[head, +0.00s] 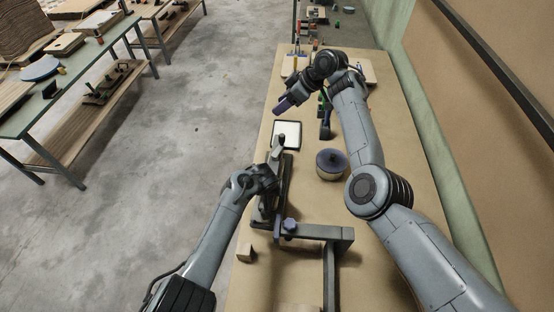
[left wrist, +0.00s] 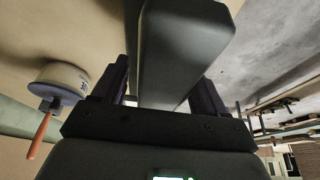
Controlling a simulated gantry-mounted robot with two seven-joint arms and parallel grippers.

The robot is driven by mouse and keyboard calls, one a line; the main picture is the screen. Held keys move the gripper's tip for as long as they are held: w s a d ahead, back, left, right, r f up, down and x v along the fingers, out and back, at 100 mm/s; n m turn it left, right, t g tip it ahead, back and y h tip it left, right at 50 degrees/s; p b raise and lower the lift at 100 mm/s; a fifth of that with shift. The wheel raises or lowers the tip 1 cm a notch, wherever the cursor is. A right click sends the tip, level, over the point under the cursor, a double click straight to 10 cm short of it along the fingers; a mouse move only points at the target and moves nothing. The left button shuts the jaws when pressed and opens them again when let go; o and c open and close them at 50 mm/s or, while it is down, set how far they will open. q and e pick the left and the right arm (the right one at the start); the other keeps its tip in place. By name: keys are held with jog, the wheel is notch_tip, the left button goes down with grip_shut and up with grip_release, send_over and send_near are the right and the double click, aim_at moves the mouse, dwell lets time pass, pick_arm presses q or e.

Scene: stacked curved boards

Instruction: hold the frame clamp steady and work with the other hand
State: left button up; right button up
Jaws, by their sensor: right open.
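The dark metal frame clamp (head: 318,233) lies on the workbench, with a long bar running away from me and a crosspiece with a blue knob (head: 290,226). My left gripper (head: 269,190) is at the clamp's long bar. The exact contact is in shadow. My right gripper (head: 289,104) is open and empty, pointing left over the bench beyond the clamp. Its fingers are purple.
A round tin with a blue top (head: 331,162) stands right of the clamp. A white-faced square (head: 286,134) lies beyond the clamp. A small wooden block (head: 245,252) sits at the left edge. Tools stand at the far end. Other benches (head: 80,75) are across the floor.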

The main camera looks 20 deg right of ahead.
pick_arm(q)
jog(key=p+v, duration=0.8)
jog(key=p, duration=0.5)
jog(key=shift+p, duration=0.35)
dwell(0.5)
jog(key=shift+f, duration=0.1)
jog(key=o, duration=0.5)
jog(key=shift+r, duration=0.2)
